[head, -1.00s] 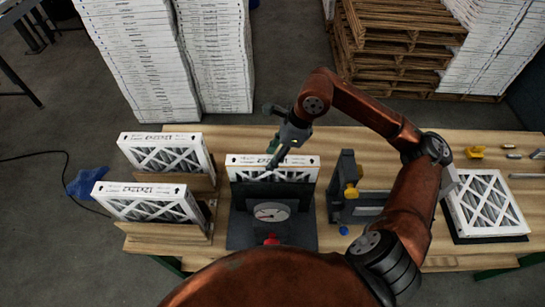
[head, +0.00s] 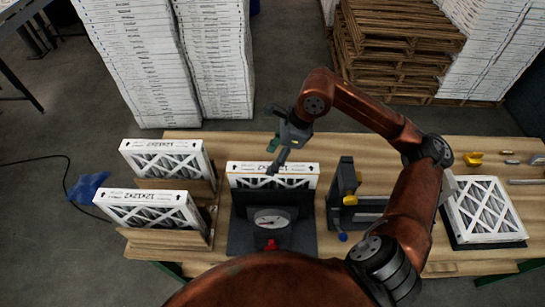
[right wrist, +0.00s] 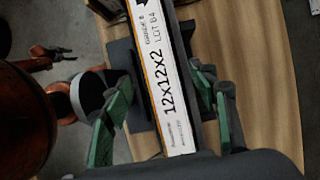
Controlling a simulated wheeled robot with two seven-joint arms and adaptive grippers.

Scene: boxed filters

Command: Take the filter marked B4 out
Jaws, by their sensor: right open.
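A white-framed filter (head: 305,169) stands upright in the dark stand with a round gauge (head: 247,235), at the middle of the bench. My right gripper (head: 277,166) is over its top edge. The green fingers of my right gripper (right wrist: 162,92) are open, one on each side of that edge. Two more filters, a rear one (head: 160,147) and a front one (head: 145,197), stand at the left. My left gripper is out of view.
Wooden holders (head: 170,242) carry the left filters. A dark fixture with a yellow part (head: 345,190) stands just right of the gauge stand. Another filter (head: 484,210) lies flat at the right, near small yellow items (head: 473,159). Bare bench lies behind the stand.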

